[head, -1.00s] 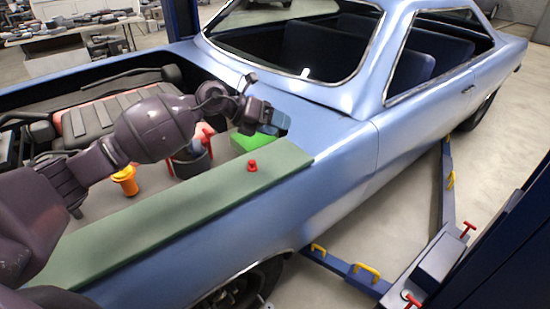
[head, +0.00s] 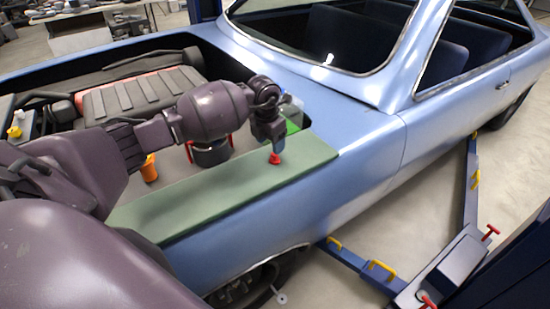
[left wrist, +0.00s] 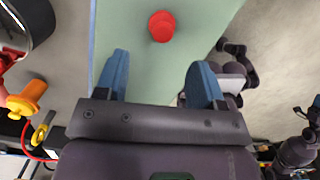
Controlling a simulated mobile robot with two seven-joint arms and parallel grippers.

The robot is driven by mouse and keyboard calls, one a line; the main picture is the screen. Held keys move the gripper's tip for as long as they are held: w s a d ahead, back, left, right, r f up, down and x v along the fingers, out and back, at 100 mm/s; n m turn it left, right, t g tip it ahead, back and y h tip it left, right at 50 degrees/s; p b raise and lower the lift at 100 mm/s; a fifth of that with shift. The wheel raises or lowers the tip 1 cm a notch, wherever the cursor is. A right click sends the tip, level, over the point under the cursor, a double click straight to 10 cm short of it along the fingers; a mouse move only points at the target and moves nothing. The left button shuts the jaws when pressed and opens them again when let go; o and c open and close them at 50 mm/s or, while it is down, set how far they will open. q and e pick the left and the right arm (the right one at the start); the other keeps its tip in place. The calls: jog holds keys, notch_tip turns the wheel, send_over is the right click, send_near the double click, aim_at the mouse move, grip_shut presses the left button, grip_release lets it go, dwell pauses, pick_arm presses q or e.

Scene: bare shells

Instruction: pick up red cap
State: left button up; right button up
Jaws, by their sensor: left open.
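The red cap (head: 275,158) stands on the green mat (head: 215,192) that lies along the car's fender. In the left wrist view the red cap (left wrist: 162,26) shows from above as a round red disc, beyond the fingertips and roughly between their lines. My left gripper (head: 277,146) points down just above the cap in the head view. In the left wrist view its two blue fingers (left wrist: 162,80) are spread apart with nothing between them. My right gripper is not in view.
An orange bottle-like part (head: 149,168) and a black pot (head: 210,150) with red handles stand in the engine bay beside the mat. The car's windshield (head: 320,35) rises behind.

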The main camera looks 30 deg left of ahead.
aim_at(275, 158)
pick_arm(q)
jog(key=shift+w+f, duration=0.1)
jog(key=shift+f, duration=0.75)
jog(key=f, duration=0.2)
jog(key=w+f, duration=0.1)
jog(key=f, duration=0.1)
jog(key=shift+w+d, duration=0.15)
jog(key=shift+d, duration=0.05)
jog(key=shift+f, duration=0.3)
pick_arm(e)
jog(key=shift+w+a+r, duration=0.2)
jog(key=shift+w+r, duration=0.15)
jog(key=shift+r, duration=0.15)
pick_arm(q)
jog(key=c, duration=0.7)
jog(key=shift+c, duration=1.8)
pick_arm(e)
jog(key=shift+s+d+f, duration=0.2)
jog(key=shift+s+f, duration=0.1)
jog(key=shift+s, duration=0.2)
